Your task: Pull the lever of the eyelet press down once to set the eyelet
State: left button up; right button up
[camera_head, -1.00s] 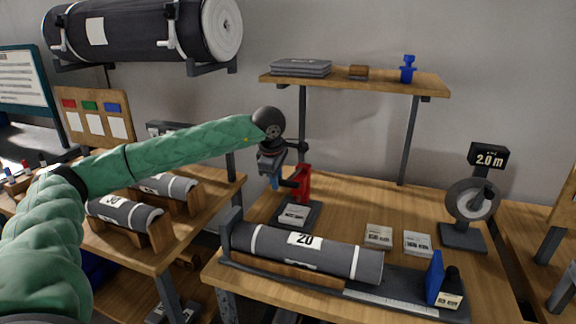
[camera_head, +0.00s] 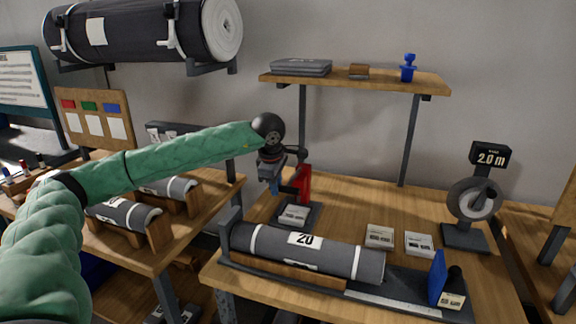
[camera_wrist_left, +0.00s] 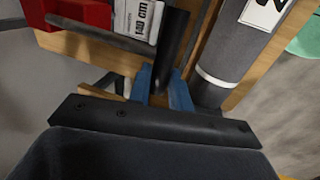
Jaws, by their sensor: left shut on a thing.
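The red eyelet press (camera_head: 305,183) stands on a dark base at the back left of the workbench, with a white label on the base. My left gripper (camera_head: 271,184) is at the left side of the press, pointing down, and partly covers its upper part. In the left wrist view, its blue fingers (camera_wrist_left: 162,88) are shut on a dark round bar, the lever (camera_wrist_left: 173,45). The red press body also shows in that view (camera_wrist_left: 80,15). The lever's angle is hard to tell in the head view. My right gripper is not in view.
A grey roll marked 20 (camera_head: 262,243) lies in a holder in front of the press. Two small labelled boxes (camera_head: 379,236) sit to its right. A shelf (camera_head: 340,80) hangs behind, and a dial stand reading 2.0 m (camera_head: 472,200) stands at the right.

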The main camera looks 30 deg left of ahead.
pick_arm(q)
jog(key=shift+f+b, duration=0.3)
jog(key=shift+f, duration=0.4)
